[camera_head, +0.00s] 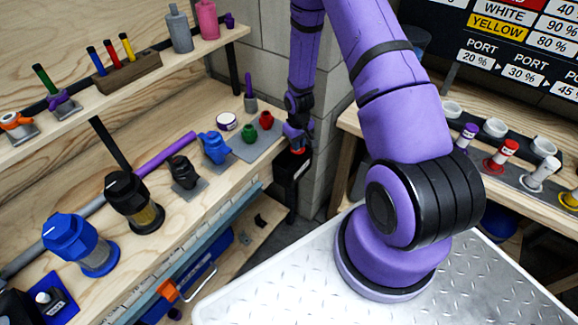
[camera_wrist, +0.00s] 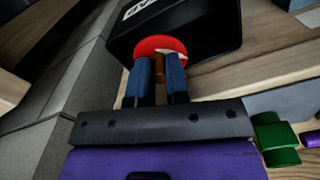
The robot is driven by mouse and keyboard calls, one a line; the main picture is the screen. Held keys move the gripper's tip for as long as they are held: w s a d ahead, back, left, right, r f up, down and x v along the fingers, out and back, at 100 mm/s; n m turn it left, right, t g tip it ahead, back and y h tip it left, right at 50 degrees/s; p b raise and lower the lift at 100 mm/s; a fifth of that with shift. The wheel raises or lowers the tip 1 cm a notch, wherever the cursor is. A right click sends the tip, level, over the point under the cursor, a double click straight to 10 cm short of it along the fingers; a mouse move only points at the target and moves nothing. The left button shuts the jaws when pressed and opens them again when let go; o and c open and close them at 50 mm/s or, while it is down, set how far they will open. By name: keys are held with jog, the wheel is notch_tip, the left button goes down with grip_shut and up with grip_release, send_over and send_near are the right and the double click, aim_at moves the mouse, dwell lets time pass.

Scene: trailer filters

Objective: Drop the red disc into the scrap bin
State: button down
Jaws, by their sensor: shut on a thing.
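The red disc (camera_wrist: 158,46) is held between the tips of my gripper (camera_wrist: 160,68) in the wrist view. In the head view the disc (camera_head: 298,151) shows as a small red patch under my gripper (camera_head: 298,146). The black scrap bin (camera_wrist: 205,24) is behind the disc in the wrist view, with part of a white label showing. In the head view the bin (camera_head: 283,180) stands at the end of the left bench, directly below my gripper. Its inside is hidden. I cannot tell whether the disc is above the bin's opening or at its rim.
A red knob (camera_head: 266,120) and a green knob (camera_head: 249,134) stand on a grey plate at the bench end, close to my gripper. A blue valve (camera_head: 215,148) is nearby. The grey block wall (camera_head: 268,50) is behind. A second bench (camera_head: 347,122) is at right.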

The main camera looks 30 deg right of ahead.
jog(key=shift+f, duration=1.05)
jog(key=c, duration=1)
grip_release()
jog(key=shift+c, duration=0.2)
notch_tip(320, 180, up, 11)
jog(key=shift+f, duration=0.1)
